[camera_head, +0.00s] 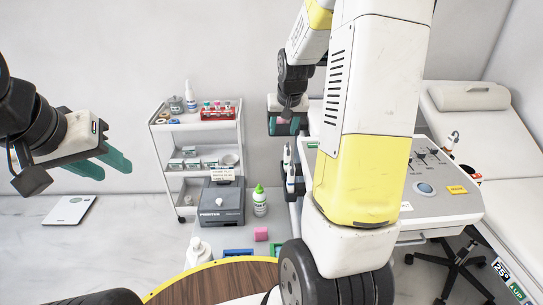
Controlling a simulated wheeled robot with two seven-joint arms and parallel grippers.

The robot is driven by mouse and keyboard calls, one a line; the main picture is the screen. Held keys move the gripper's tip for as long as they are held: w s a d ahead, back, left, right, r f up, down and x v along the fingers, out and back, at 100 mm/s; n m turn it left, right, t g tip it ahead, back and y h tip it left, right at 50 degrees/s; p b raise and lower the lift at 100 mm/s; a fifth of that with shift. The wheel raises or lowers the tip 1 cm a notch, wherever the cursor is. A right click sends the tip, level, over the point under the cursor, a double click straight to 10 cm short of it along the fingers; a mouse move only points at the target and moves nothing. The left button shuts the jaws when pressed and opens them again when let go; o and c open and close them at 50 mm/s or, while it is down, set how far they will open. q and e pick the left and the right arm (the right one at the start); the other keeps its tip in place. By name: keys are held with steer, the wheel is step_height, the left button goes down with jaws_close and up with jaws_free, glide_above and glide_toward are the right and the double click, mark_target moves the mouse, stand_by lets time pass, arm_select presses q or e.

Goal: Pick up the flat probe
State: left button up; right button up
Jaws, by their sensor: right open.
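The ultrasound machine (435,205) stands right of centre, partly hidden behind my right arm. White probes sit in holders along its left side, one upper (287,156) and one lower (291,181). Another white probe (453,139) is at its right side. I cannot tell which one is the flat probe. My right gripper (287,126) hangs just above the left-side probes, its teal fingers apart; what lies between them is too small to make out. My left gripper (103,164) is far left in free air, its teal fingers apart and empty, away from the machine.
A white trolley (155,128) with bottles and a red tube rack (217,111) stands by the wall. A dark printer (221,204), a green-capped bottle (260,202) and a pink block (261,234) are near centre. An examination couch (495,135) is at right.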

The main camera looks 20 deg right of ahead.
mark_target(288, 143)
steer(key=shift+g+h, duration=0.3)
steer(key=w+d+f, duration=0.1)
steer(key=f, duration=0.1)
steer(key=w+d+f, duration=0.1)
steer(key=f, duration=0.1)
steer(key=w+d+f, duration=0.1)
steer(key=f, duration=0.2)
steer(key=shift+w+d, duration=0.35)
steer(key=x, duration=0.7)
steer(key=shift+w+f, duration=0.15)
steer(key=shift+f, duration=0.15)
jaws_close()
